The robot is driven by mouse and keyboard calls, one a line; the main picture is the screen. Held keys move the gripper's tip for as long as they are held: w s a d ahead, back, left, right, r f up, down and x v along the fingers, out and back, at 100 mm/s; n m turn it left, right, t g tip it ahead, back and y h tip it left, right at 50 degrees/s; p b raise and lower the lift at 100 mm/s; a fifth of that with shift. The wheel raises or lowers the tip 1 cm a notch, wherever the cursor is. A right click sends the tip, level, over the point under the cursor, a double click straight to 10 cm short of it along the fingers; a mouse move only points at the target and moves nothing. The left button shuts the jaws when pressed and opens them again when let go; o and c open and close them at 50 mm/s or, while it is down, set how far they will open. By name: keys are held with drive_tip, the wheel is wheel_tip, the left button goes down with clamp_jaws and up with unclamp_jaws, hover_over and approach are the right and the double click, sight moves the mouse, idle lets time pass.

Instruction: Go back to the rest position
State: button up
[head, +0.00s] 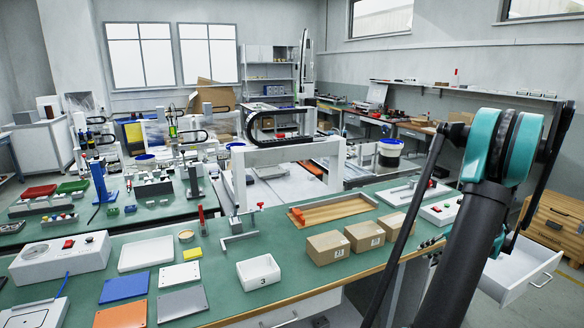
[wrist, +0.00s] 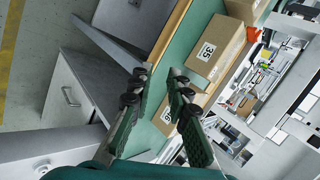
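My gripper (wrist: 159,76) shows in the wrist view with its two dark, green-padded fingers apart and nothing between them. It hangs above the green workbench edge, beside cardboard boxes. The light grey gantry (head: 285,155) stands behind the front bench.
The green bench (head: 225,258) holds three cardboard boxes (head: 328,246), a wooden tray (head: 335,208), a white bin marked 3 (head: 258,273) and coloured plates (head: 124,287). A white drawer (head: 520,275) is pulled open at the right. A numbered box also shows in the wrist view (wrist: 212,58).

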drive_tip(key=s+a+r+n+g+h, duration=0.15)
drive_tip(key=s+a, duration=0.25)
drive_tip(key=a, duration=0.7)
drive_tip(key=s+a+r+n+g+h, duration=0.1)
drive_tip(key=s+a+n, duration=0.15)
drive_tip(key=a, duration=0.75)
drive_tip(key=s+a+f+n+h, duration=0.1)
drive_tip(key=s+a+n, duration=0.1)
drive_tip(key=s+a, duration=0.3)
drive_tip(key=s+a+f+n+h, duration=0.1)
drive_tip(key=s+a+n+h, duration=0.1)
drive_tip(key=s, duration=0.9)
drive_tip(key=a+n, duration=0.1)
drive_tip(key=a, duration=0.1)
drive_tip(key=shift+s+a+f, duration=0.15)
drive_tip(key=shift+a+f, duration=0.2)
drive_tip(key=shift+a, duration=0.05)
drive_tip(key=shift+t, duration=0.25)
